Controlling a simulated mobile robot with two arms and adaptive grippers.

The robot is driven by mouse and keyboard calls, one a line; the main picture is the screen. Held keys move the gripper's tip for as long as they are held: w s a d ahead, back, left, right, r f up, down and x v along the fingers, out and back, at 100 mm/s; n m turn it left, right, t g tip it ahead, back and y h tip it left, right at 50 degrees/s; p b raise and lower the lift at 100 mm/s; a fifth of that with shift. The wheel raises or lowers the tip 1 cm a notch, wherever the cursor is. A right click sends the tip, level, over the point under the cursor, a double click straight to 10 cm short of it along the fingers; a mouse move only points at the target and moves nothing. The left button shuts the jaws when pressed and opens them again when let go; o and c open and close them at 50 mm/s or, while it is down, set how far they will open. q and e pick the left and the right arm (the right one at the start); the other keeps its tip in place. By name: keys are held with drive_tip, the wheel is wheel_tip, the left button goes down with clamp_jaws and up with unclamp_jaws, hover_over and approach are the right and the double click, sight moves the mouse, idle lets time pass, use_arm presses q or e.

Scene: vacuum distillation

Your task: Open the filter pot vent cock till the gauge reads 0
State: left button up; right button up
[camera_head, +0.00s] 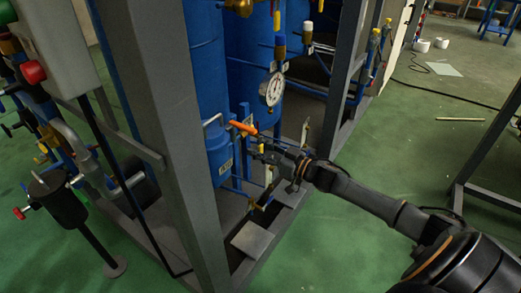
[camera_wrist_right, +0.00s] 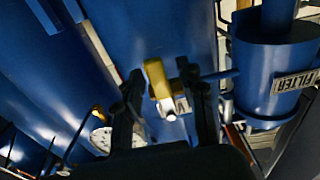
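The blue filter pot (camera_head: 220,158) stands low inside the frame; in the right wrist view its body (camera_wrist_right: 258,80) carries a FILTER label. A small cock with a yellow handle (camera_wrist_right: 156,78) and a bright metal end sits between the fingers of my right gripper (camera_wrist_right: 165,105). The fingers are apart, with a visible gap on each side of the handle. In the head view my right gripper (camera_head: 259,152) is beside the pot, below an orange handle (camera_head: 243,128). The round white gauge (camera_head: 271,89) is above; its reading is too small to tell. My left gripper is out of view.
A grey steel post (camera_head: 165,130) rises left of the pot. Large blue vessels (camera_head: 205,60) stand behind it. Blue pipes (camera_head: 305,60) run close above and behind the gripper. Green floor (camera_head: 345,240) is open at the right, with another dark frame (camera_head: 490,150) beyond.

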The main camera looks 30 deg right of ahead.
clamp_jaws()
drive_tip(key=shift+d+n, duration=0.1)
drive_tip(key=shift+n, duration=0.2)
drive_tip(key=shift+w+d+r+n, duration=0.1)
drive_tip(key=shift+d+n, duration=0.1)
drive_tip(key=shift+n, duration=0.3)
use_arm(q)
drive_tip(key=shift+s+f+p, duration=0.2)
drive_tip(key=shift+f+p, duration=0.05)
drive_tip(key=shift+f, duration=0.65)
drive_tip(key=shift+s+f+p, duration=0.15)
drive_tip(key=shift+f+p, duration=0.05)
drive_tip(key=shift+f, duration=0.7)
use_arm(e)
drive_tip(key=shift+w+d+r+n, duration=0.25)
drive_tip(key=shift+d+r+n, duration=0.4)
drive_tip(key=shift+n, duration=1.95)
drive_tip(key=shift+w+d+r+n, duration=0.25)
drive_tip(key=shift+d+r+n, duration=0.4)
drive_tip(key=shift+n, duration=1.95)
drive_tip(key=shift+w+d+r+n, duration=0.25)
drive_tip(key=shift+d+r+n, duration=0.35)
drive_tip(key=shift+n, duration=2)
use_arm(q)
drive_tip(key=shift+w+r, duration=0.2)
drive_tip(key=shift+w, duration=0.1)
use_arm(e)
drive_tip(key=shift+a+r, duration=0.1)
